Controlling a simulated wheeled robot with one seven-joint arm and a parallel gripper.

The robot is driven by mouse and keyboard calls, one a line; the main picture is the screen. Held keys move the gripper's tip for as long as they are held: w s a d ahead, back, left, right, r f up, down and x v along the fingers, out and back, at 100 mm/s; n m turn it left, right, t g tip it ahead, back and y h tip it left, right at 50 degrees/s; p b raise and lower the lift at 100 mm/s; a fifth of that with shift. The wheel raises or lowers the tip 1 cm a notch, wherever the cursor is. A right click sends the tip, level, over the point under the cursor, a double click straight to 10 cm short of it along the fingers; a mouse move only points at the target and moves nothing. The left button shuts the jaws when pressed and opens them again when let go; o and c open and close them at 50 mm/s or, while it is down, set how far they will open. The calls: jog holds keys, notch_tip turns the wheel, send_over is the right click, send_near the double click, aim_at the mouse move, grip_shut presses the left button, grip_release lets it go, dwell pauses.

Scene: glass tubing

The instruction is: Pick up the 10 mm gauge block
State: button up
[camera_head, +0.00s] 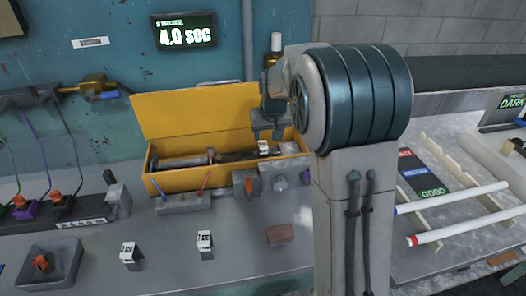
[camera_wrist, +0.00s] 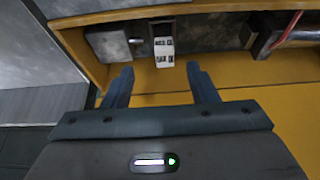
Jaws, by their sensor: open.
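A small block with a white label (camera_head: 263,147) sits inside the yellow box (camera_head: 170,182), towards its right end. In the wrist view the block (camera_wrist: 164,50) shows its white face just beyond the fingertips, roughly midway between them; its print looks upside down and I cannot read the size. My gripper (camera_wrist: 160,72) is open and empty, its fingers apart and not touching the block. In the head view my gripper (camera_head: 268,134) hangs over the box beside the block, partly hidden by my arm. Two similar labelled blocks stand on the bench, one left (camera_head: 130,254) and one in the middle (camera_head: 205,243).
The yellow box's raised lid (camera_head: 195,115) stands behind it, and a dark cylindrical tool (camera_head: 180,161) lies inside. A small rack with red and blue sticks (camera_head: 183,203) and grey fixtures (camera_head: 246,183) stand in front. A brown block (camera_head: 280,235) lies nearer. Glass tubes (camera_head: 465,228) rest at right.

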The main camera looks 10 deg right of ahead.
aim_at(263, 145)
jog(key=x, duration=0.6)
jog(key=shift+w+f, duration=0.15)
jog(key=shift+f, duration=0.15)
jog(key=shift+w+a+p+x, duration=0.2)
jog(key=shift+p+x, duration=0.3)
jog(key=shift+x, duration=0.85)
jog(key=shift+w+a+p+x, duration=0.15)
jog(key=shift+p+x, duration=0.35)
jog(key=shift+x, duration=0.85)
jog(key=shift+r, duration=0.15)
grip_shut()
jog(key=shift+r, duration=0.1)
